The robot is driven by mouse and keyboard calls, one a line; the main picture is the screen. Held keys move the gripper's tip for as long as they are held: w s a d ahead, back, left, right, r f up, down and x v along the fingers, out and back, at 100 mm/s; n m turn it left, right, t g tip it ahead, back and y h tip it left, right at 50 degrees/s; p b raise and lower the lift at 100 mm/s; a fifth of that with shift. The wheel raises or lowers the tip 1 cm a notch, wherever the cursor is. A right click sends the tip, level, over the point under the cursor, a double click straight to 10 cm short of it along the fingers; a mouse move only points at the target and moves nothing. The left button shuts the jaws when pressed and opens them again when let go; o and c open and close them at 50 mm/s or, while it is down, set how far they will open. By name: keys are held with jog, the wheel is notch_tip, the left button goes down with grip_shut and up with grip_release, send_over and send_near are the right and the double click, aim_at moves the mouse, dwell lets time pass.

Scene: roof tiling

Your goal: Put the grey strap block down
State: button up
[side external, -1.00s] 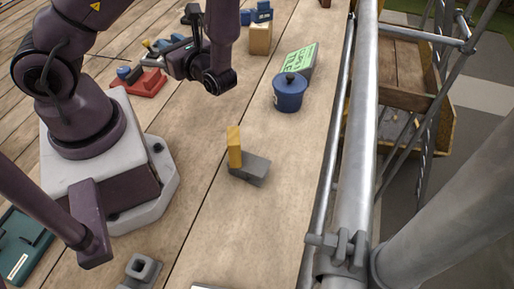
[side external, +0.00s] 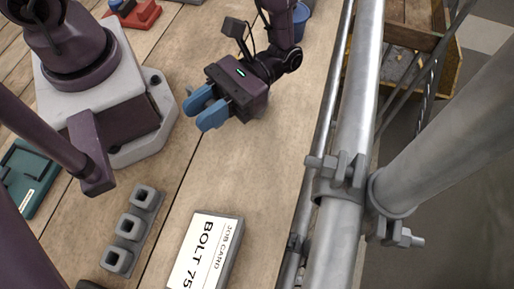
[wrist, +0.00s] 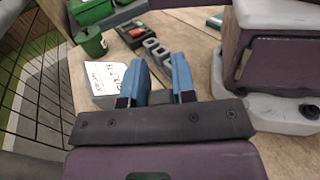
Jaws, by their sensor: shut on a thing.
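My gripper (side external: 207,108) is over the bench, to the right of my base and beyond the job card, with its two blue fingers pointing left. It also shows in the wrist view (wrist: 162,82), where the fingers stand a short way apart. They are shut on the grey strap block, though I cannot make the block out between them in either current view. Whether it touches the bench cannot be told.
A grey block with several square sockets (side external: 133,228) and a white job card (side external: 205,250) lie on the bench in front. Steel scaffold tubes (side external: 352,130) run along the right edge. A green pot (wrist: 92,43) shows in the wrist view. Bare planks lie between card and gripper.

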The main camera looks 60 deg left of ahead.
jog(key=w+d+f+n+t+h, duration=0.1)
jog(key=w+d+f+n+h, duration=0.1)
jog(key=d, duration=0.1)
jog(key=w+d+f+n+t+h, duration=0.1)
jog(key=w+d+n+t+h, duration=0.1)
jog(key=d+h, duration=0.1)
jog(key=w+d+f+n+t+h, duration=0.1)
jog(key=w+d+f+n+h, duration=0.1)
jog(key=d+h, duration=0.1)
jog(key=shift+w+d+f+t, duration=0.3)
jog(key=shift+w+d, duration=0.05)
jog(key=shift+d, duration=0.35)
jog(key=shift+f, duration=2.1)
jog(key=shift+f, duration=0.15)
jog(key=o, duration=0.9)
jog(key=v, duration=0.7)
jog(key=shift+w+a, duration=0.15)
jog(key=shift+a, duration=0.15)
